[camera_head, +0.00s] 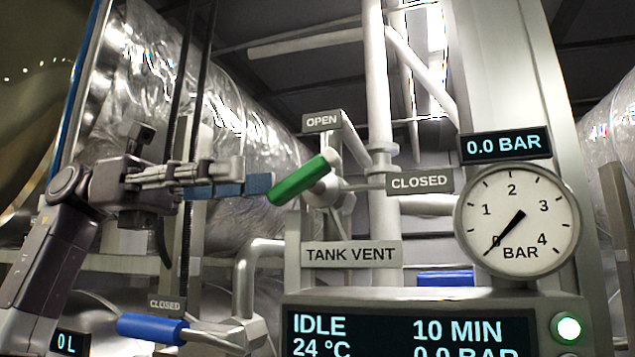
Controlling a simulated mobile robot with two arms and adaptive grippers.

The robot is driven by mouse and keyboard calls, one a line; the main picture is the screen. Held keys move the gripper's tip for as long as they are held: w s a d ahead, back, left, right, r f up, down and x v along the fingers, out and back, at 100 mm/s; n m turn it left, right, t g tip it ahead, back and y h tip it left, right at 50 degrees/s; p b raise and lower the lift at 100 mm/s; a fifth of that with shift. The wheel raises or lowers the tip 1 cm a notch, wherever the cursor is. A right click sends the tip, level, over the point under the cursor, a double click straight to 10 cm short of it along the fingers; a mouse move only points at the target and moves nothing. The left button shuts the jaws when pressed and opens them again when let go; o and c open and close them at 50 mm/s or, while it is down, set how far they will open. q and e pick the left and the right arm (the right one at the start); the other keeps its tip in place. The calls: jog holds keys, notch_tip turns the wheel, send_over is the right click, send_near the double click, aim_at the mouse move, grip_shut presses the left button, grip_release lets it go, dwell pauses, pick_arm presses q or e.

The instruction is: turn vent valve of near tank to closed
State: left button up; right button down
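The tank vent valve has a green lever handle (300,179), which slants from lower left to upper right in front of the valve's metal body. An OPEN plate (321,121) is above it, a CLOSED plate (420,182) is to its right, and a TANK VENT plate (351,254) is below. My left gripper (258,185) comes in from the left with its blue fingertips at the handle's lower left end. The fingers overlap in this side view, so their gap and any contact with the handle are unclear. My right gripper is not in view.
A blue-handled valve (152,328) with its own CLOSED plate (166,305) is at lower left. A pressure gauge (517,221) reads near zero at right. A display panel (410,330) showing IDLE is below. Vertical pipes (378,90) stand behind the vent valve.

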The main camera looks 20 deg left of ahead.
aim_at(299, 173)
pick_arm(q)
jog(key=d, duration=0.6)
jog(key=shift+s+d+r+p, duration=0.1)
jog(key=shift+s+d+p, duration=0.1)
jog(key=shift+d+p, duration=0.2)
jog(key=shift+w+d, duration=0.2)
jog(key=shift+d, duration=0.3)
jog(key=shift+s, duration=0.1)
jog(key=shift+c, duration=1.2)
grip_shut()
